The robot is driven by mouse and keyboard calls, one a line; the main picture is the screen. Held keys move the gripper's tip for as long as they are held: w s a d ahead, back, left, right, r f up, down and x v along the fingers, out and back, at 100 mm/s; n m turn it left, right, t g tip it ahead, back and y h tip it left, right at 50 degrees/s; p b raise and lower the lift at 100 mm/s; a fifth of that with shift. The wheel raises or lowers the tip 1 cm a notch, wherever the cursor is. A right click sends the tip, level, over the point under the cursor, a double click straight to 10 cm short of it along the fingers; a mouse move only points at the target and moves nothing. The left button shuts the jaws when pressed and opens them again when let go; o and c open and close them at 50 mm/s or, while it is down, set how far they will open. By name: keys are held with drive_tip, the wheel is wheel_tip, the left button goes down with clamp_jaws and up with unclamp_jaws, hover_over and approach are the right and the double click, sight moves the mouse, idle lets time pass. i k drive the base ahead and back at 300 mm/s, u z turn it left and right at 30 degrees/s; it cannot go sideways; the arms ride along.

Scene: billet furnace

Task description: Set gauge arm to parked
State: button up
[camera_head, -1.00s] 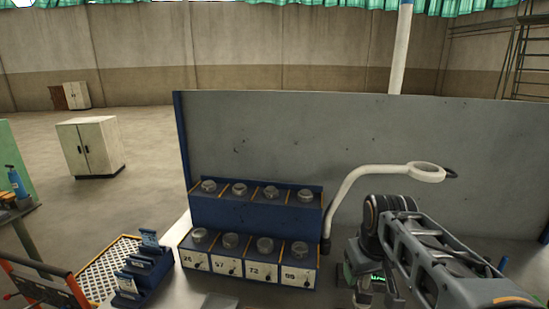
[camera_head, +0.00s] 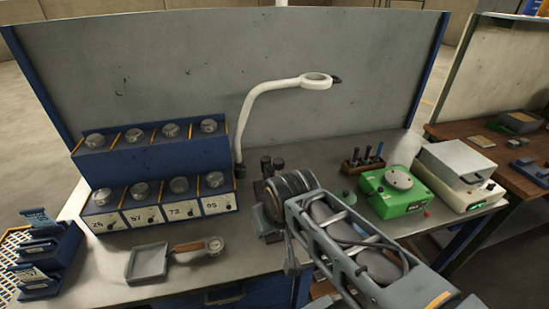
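A small round dial gauge with a brown handle (camera_head: 190,246) lies flat on the bench front. I cannot tell for certain which of these is the gauge arm, and no parked mark is readable. My own arm (camera_head: 350,240) reaches in from the lower right, in front of the bench and apart from the white arm. Its gripper fingers are not visible.
A blue two-tier rack (camera_head: 160,158) holds several round metal pieces above numbered labels. A grey tray (camera_head: 148,262) lies in front. A green device (camera_head: 394,194), a white box device (camera_head: 455,172) and a wooden tool holder (camera_head: 362,165) stand right. A grey panel (camera_head: 180,70) backs the bench.

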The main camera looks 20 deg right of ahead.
sight(272, 177)
drive_tip(key=u, duration=0.6)
drive_tip(key=k, duration=0.65)
drive_tip(key=u, duration=0.95)
drive_tip(key=i, duration=1.1)
drive_tip(key=z, duration=0.7)
